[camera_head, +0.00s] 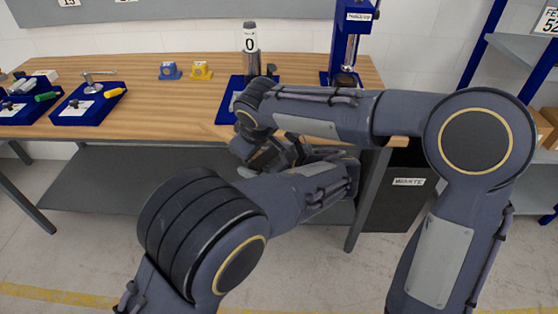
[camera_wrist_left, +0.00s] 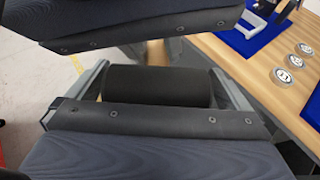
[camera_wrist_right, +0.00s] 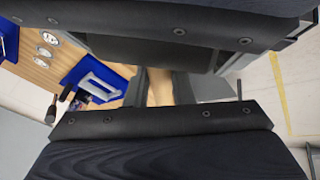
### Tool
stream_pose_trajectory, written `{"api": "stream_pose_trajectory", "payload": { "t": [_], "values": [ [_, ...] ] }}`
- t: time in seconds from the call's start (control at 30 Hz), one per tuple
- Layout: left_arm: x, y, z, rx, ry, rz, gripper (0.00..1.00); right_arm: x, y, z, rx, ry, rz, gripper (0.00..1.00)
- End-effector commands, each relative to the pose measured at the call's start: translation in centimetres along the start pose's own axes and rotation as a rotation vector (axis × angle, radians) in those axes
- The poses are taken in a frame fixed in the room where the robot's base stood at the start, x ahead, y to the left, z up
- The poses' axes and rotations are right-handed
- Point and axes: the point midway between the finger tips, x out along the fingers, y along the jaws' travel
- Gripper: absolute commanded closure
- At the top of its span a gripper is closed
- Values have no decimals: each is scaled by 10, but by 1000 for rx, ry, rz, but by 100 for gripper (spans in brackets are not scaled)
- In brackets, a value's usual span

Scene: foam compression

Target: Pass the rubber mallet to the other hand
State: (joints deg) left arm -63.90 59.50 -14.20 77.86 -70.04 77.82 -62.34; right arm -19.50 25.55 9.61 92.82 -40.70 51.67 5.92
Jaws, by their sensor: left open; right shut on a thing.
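The rubber mallet shows only in part. Its black cylindrical head (camera_wrist_left: 158,86) lies between the jaws of my left gripper (camera_wrist_left: 150,72) in the left wrist view. My left gripper is open, with its pads around the head. In the right wrist view the light wooden handle (camera_wrist_right: 160,88) shows between the jaws of my right gripper (camera_wrist_right: 163,84), with part of the dark head above it. My right gripper is shut on the mallet. In the head view both grippers meet in front of the bench edge, and my arms hide the mallet.
The wooden bench (camera_head: 150,75) stands behind the grippers. A dark waste bin (camera_head: 400,200) stands at the right.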

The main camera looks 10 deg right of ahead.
Motion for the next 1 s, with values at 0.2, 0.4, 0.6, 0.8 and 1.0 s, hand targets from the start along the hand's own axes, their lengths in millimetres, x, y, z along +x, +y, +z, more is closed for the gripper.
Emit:
{"api": "stream_pose_trajectory", "payload": {
  "t": [0.2,0.4,0.6,0.8,1.0],
  "values": [
    [10,0,0,1,1,0,0,-1,0,-1,0,3,1,100],
    [10,0,0,0,1,0,0,-1,0,-1,0,3,1,100],
    [10,0,0,0,1,-1,24,-1,0,-1,0,3,1,100],
    [10,0,0,0,1,-2,50,-1,0,-1,-1,3,-1,100],
    [9,0,1,-2,-1,-3,54,-1,-1,-1,-1,3,-1,57]
  ]
}}
